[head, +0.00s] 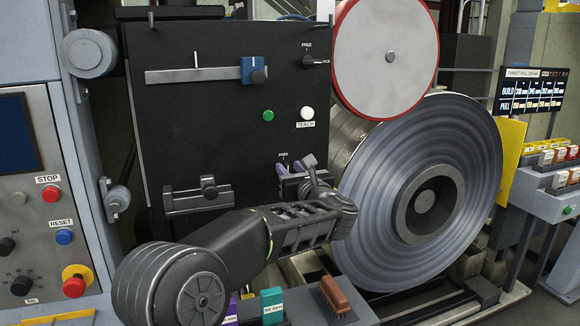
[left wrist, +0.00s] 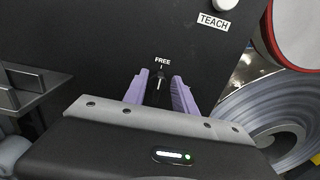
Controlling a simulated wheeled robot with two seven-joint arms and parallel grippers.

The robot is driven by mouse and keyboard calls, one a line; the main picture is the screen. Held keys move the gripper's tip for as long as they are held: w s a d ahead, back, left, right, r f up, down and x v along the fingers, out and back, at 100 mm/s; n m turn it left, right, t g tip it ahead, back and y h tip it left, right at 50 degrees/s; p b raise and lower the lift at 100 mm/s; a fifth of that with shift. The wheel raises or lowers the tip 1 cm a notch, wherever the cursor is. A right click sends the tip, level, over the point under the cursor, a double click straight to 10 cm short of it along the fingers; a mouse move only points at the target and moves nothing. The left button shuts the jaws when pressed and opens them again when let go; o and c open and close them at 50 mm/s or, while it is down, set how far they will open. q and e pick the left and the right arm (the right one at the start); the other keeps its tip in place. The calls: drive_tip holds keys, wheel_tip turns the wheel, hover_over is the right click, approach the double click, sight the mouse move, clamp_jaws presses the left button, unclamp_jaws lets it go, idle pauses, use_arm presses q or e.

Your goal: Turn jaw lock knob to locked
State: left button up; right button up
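My left gripper (head: 296,167) is at the lower right of the black panel, fingers towards it. In the left wrist view its two purple fingers (left wrist: 160,85) are open, one on each side of a small dark knob (left wrist: 158,79). A gap shows on both sides, so the fingers look apart from the knob. The knob sits just under a "FREE" label and its pointer looks roughly upright, towards that label. In the head view the gripper largely hides this knob. A similar dark knob (head: 308,62), also labelled "FREE", is at the panel's upper right. My right gripper is out of view.
The black panel (head: 200,130) also bears a blue slider block (head: 250,70), a green button (head: 268,115) and a white "TEACH" button (head: 307,113). A large steel coil (head: 470,170) stands close right of my gripper. A brown brush-like block (head: 335,296) lies below.

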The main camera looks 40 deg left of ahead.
use_arm(q)
drive_tip(key=shift+w+a, duration=0.15)
drive_tip(key=shift+a, duration=0.05)
clamp_jaws()
idle(0.3)
